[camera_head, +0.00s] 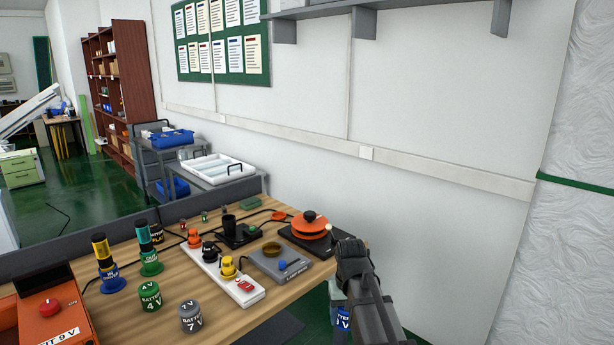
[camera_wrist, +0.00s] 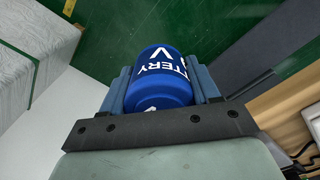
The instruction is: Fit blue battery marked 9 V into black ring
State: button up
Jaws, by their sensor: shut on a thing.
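My gripper (camera_head: 340,298) is shut on a blue battery (camera_head: 342,319) off the right end of the wooden table. In the wrist view, the battery (camera_wrist: 160,82) sits between both fingers, with white "BATTERY" and "V" lettering; its number is not readable. Green floor shows beyond it. A grey device (camera_head: 282,266) on the table has a blue knob and a dark round ring (camera_head: 271,249) on top; I cannot tell for sure whether this is the black ring. The ring is to the left of my gripper and apart from it.
Green 4 V (camera_head: 150,297) and grey 7 V (camera_head: 190,317) batteries stand on the table (camera_head: 233,318). An orange box (camera_head: 52,312) is at the left.

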jog(key=d+m, duration=0.1)
jog(key=d, duration=0.5)
jog(key=shift+w+d, duration=0.15)
jog(key=shift+d, duration=0.1)
jog(key=w+a+r+n, duration=0.2)
jog(key=w+a, duration=0.1)
jog(key=a, duration=0.8)
jog(key=w+a+r+n, duration=0.3)
jog(key=a, duration=0.8)
jog(key=w+a+r+n, duration=0.3)
jog(key=w+a, duration=0.1)
jog(key=a, duration=0.8)
jog(key=shift+w+r, duration=0.1)
jog(key=shift+r, duration=0.1)
jog(key=s+a+r+n, duration=0.1)
jog(key=a+r+n, duration=0.15)
jog(key=a, duration=0.75)
jog(key=s+a+r+n, duration=0.2)
jog(key=a+r, duration=0.1)
jog(key=a, duration=0.8)
notch_tip(320, 180, up, 4)
jog(key=n, duration=0.4)
send_over(116, 315)
notch_tip(116, 315, down, 17)
jog(key=shift+f, duration=0.1)
jog(key=shift+f, duration=0.1)
